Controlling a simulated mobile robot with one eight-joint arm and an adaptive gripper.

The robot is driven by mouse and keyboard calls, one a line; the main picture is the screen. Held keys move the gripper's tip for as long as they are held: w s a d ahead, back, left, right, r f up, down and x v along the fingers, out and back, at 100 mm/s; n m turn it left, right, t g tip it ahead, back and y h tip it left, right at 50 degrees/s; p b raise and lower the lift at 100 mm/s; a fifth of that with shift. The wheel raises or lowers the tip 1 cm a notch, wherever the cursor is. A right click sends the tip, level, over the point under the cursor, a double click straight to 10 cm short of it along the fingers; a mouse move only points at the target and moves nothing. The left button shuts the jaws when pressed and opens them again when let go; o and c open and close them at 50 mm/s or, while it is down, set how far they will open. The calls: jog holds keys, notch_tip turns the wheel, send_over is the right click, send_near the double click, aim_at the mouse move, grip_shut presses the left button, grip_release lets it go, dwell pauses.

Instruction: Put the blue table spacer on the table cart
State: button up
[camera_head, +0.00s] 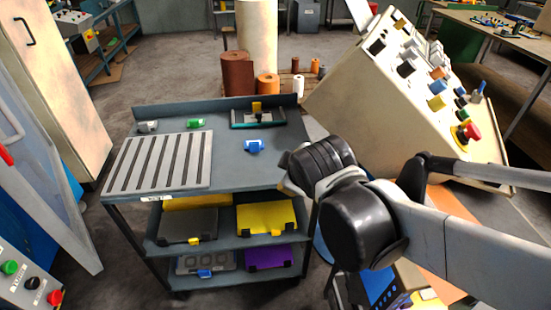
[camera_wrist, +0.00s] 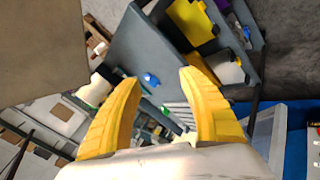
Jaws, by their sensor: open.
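The blue table spacer (camera_head: 254,146) lies on the top of the grey-blue table cart (camera_head: 235,178), right of the slotted plate. It also shows in the wrist view (camera_wrist: 151,80) as a small blue piece on the cart top, seen between my fingers from some distance. My gripper (camera_wrist: 160,78) has two yellow fingers spread wide with nothing between them. In the head view my arm reaches in from the right, and its wrist end is at the cart's right edge; the fingers are hidden there behind the arm.
A slotted grey plate (camera_head: 160,162), a green piece (camera_head: 195,123), a grey piece (camera_head: 148,126) and a dark tray (camera_head: 258,118) share the cart top. A large beige control panel (camera_head: 385,85) stands close on the right. Cases fill the lower shelves.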

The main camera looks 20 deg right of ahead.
jog(key=s+a+m+g+y, duration=0.1)
jog(key=s+m, duration=0.8)
jog(key=shift+a+r, duration=0.25)
jog(key=shift+r, duration=0.05)
